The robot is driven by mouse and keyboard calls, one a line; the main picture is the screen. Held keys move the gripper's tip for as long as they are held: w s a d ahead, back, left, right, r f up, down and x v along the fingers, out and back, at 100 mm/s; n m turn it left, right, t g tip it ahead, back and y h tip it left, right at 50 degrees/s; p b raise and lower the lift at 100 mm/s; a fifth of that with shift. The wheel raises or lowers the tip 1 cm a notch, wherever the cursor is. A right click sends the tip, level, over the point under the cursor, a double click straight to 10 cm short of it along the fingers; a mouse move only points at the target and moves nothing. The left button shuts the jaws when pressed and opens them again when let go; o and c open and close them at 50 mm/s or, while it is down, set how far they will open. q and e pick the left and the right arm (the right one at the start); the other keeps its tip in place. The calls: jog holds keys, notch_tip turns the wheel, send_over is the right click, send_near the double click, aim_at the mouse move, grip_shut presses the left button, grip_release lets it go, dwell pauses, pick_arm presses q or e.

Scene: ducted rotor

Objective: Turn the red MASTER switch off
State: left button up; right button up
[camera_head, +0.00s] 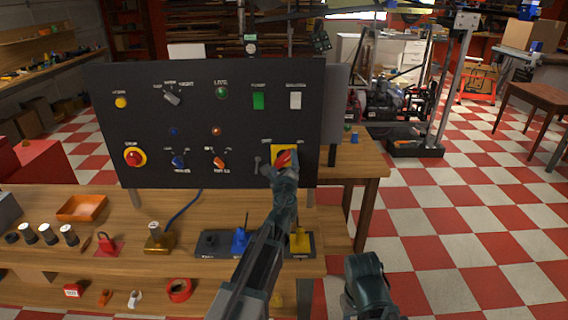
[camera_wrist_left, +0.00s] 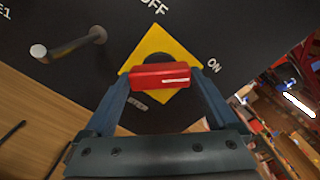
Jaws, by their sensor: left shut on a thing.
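The red MASTER switch handle (camera_head: 284,158) sits on a yellow diamond plate (camera_head: 278,150) at the lower right of the black panel (camera_head: 215,110). In the left wrist view the red handle (camera_wrist_left: 160,76) lies crosswise over the yellow plate (camera_wrist_left: 155,52), with its white mark toward the right, the side of the ON label (camera_wrist_left: 214,66). The OFF label (camera_wrist_left: 153,5) is at the top. My left gripper (camera_head: 283,163) is at the switch, and its fingers (camera_wrist_left: 160,82) are shut on the two ends of the handle. My right gripper is not in view.
A metal toggle lever (camera_wrist_left: 70,46) stands out from the panel just left of the switch. Other knobs, buttons and an emergency stop (camera_head: 134,157) are further left. The wooden bench (camera_head: 130,265) below holds a joystick row (camera_head: 240,240) and an orange tray (camera_head: 82,208).

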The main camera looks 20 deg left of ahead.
pick_arm(q)
jog(key=shift+n, duration=0.4)
jog(key=n, duration=1.2)
jog(key=shift+n, duration=2.4)
jog(key=shift+s+n, duration=0.1)
jog(key=shift+n, duration=0.2)
jog(key=o, duration=1)
